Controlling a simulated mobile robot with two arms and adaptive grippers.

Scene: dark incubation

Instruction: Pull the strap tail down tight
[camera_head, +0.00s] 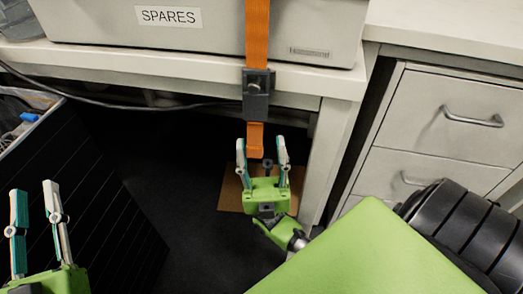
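The orange strap (257,35) runs down over a grey box labelled SPARES and into a dark buckle (258,92) at the table's front edge. Its short tail (256,138) hangs below the buckle, its lower end slightly thicker. My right gripper (262,143) is open and points up at the tail. The tail's end shows between its fingers, closer to the left one; I cannot tell whether they touch. My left gripper (34,190) is open and empty at the lower left, well apart from the strap.
The SPARES box (100,22) stands on the white table (130,60). A white drawer cabinet (435,110) stands at the right. A black cable (120,104) runs under the tabletop. A dark bin (85,170) is at the left. Brown cardboard (230,195) lies on the dark floor.

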